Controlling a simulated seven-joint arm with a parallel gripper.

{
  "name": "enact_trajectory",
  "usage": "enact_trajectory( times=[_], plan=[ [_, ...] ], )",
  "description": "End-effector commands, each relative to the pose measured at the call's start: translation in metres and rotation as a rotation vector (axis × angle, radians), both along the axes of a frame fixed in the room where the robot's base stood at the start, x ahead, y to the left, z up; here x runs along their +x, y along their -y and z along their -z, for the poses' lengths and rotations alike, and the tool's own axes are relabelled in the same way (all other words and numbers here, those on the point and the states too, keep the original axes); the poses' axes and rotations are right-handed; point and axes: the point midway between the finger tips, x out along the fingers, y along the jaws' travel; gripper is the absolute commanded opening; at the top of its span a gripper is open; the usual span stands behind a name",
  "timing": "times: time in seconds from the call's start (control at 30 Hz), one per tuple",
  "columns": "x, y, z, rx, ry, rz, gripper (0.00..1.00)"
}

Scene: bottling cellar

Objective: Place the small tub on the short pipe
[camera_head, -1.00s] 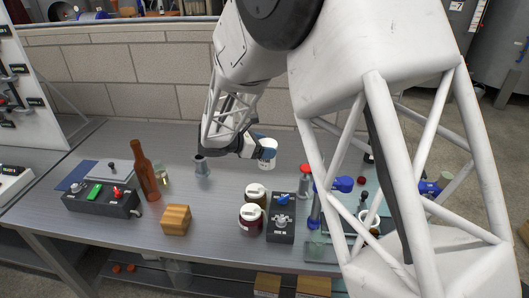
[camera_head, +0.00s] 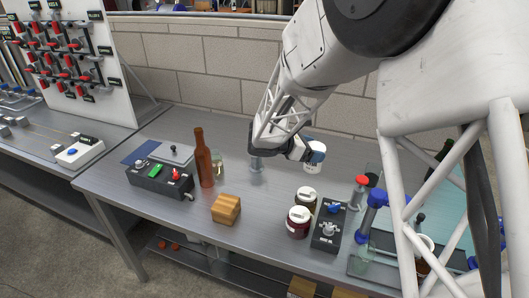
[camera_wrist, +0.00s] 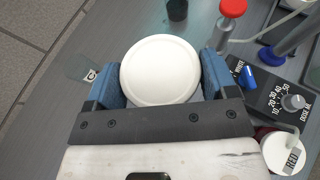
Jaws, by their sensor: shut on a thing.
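The small tub (camera_head: 313,163) is white with a round lid, held upright in my gripper (camera_head: 315,152). In the wrist view its white lid (camera_wrist: 160,70) fills the space between the two blue finger pads of my gripper (camera_wrist: 161,78). The tub seems to be above the table, but its exact height is hard to tell. The short pipe (camera_head: 256,164) is a grey upright piece on the table, left of the tub in the head view. My wrist is close to the pipe's top in that view and may hide part of it.
A brown bottle (camera_head: 204,160), a black switch box (camera_head: 160,183) and a wooden block (camera_head: 226,209) stand to the left. Two white-lidded jars (camera_head: 299,222) and a dial box (camera_head: 328,232) stand in front. A red-capped item (camera_head: 358,190) is at right. Table around the pipe is clear.

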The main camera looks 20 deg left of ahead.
Motion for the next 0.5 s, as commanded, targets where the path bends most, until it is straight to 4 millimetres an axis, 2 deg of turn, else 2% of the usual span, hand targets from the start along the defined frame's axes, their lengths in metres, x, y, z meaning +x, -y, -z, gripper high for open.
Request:
enact_trajectory(
  times=[0.3, 0.5],
  plan=[
    [-0.037, -0.069, -0.015, 0.002, 0.005, -0.275, 0.46],
    [-0.062, -0.107, -0.022, -0.001, 0.001, -0.435, 0.46]
  ],
)
